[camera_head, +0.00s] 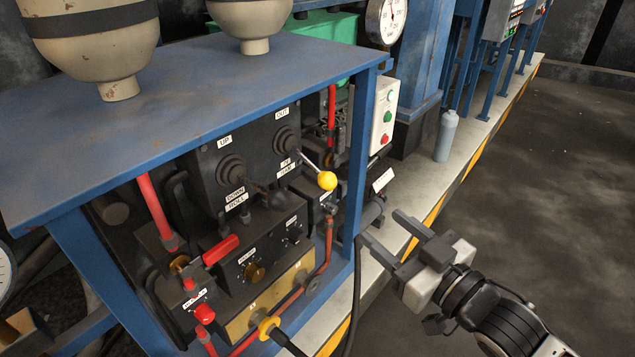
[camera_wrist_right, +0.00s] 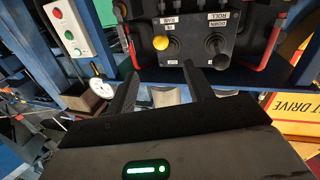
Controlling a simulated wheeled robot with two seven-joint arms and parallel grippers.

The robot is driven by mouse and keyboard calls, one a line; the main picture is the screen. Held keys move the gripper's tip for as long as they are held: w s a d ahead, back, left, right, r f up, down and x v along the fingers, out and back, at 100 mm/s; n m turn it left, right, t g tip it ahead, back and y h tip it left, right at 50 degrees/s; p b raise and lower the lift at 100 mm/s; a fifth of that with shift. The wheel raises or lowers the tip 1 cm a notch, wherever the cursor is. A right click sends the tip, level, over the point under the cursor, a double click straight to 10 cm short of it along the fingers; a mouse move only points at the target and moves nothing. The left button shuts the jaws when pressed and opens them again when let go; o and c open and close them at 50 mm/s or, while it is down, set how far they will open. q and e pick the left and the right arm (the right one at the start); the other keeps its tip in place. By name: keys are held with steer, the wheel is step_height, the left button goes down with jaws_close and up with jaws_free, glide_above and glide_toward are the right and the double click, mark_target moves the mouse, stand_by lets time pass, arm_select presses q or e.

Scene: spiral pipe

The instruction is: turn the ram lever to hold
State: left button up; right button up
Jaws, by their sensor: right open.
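The ram lever (camera_head: 327,181) has a thin metal rod and a yellow ball knob. It sticks out to the lower right from a black boot on a dark panel, between the labels OUT and IN RAM. Its yellow knob also shows in the right wrist view (camera_wrist_right: 161,43), beyond my fingers. My right gripper (camera_head: 381,226) is open and empty, to the lower right of the knob and apart from it. In the right wrist view its two fingers (camera_wrist_right: 160,72) stand apart, with the knob showing between their tips. My left gripper is not in view.
The roll lever (camera_wrist_right: 217,44), with a black knob, stands beside the ram lever. A blue frame post (camera_head: 358,150) rises just right of the yellow knob. A white button box (camera_head: 384,115) is behind it. A grey bottle (camera_head: 446,136) stands on the ledge. Open floor lies right.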

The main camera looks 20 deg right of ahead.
mark_target(334, 186)
steer(key=b+x, duration=0.1)
steer(key=x, duration=1.3)
steer(key=shift+w+a+r, duration=0.1)
steer(key=shift+w+a, duration=0.1)
steer(key=shift+w, duration=0.05)
steer(key=shift+w+a, duration=0.2)
steer(key=shift+w, duration=0.25)
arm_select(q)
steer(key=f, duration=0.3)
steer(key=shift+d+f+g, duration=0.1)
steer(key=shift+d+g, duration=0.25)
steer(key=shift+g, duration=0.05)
